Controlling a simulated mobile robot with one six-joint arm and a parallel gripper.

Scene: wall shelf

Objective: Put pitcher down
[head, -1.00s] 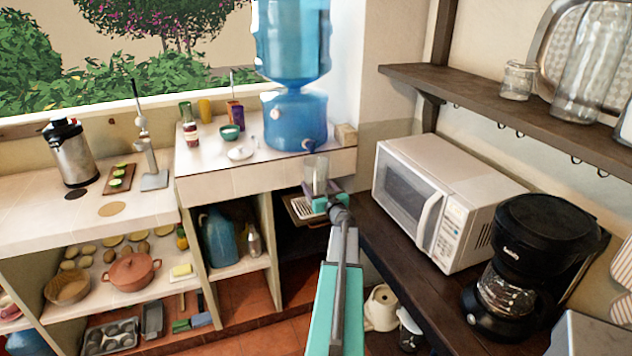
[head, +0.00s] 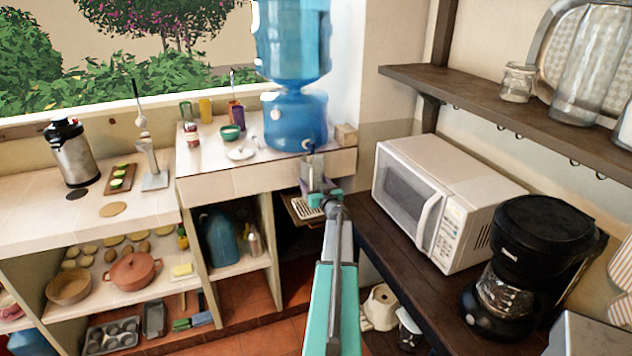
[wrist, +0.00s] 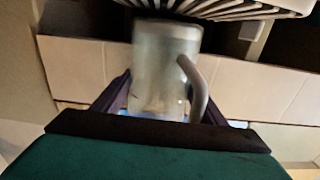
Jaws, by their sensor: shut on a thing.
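A clear glass pitcher (head: 314,169) is held upright by my gripper (head: 319,190) just below the tap of the blue water dispenser (head: 296,120). In the wrist view the pitcher (wrist: 165,70) stands between my gripper's dark fingers (wrist: 162,108), with its curved handle on the right. My gripper is shut on the pitcher. A slatted drip tray (head: 305,208) sits below it in the head view. The tray's slats (wrist: 235,8) also show at the top of the wrist view. I cannot tell whether the pitcher touches the tray.
A white microwave (head: 440,200) and a black coffee maker (head: 535,250) stand on the dark counter (head: 400,250) to the right. The tiled ledge (head: 262,182) holds cups and a green bowl (head: 230,132). A wall shelf (head: 480,92) with glassware is at upper right.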

